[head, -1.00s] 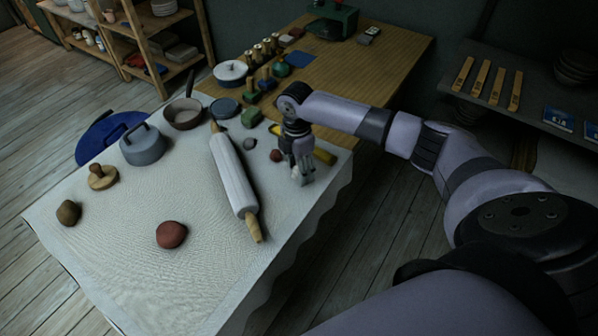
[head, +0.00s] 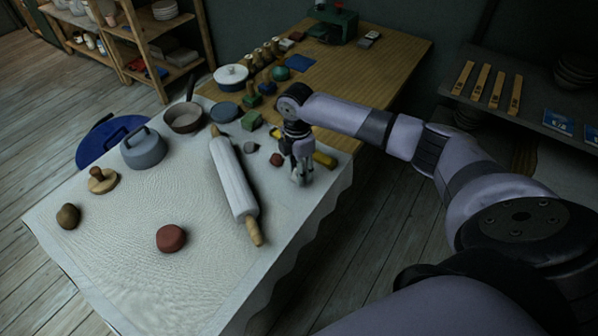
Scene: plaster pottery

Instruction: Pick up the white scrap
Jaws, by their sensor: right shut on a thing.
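My right gripper (head: 301,178) is at the right edge of the cloth-covered table (head: 120,262), pointing down with its fingers closed together. The white scrap is not clearly visible; the fingers hide whatever they hold, and a small pale patch between them is too small to make out. My left gripper is not in view.
A white rolling pin (head: 234,182) with wooden handles lies left of the gripper.

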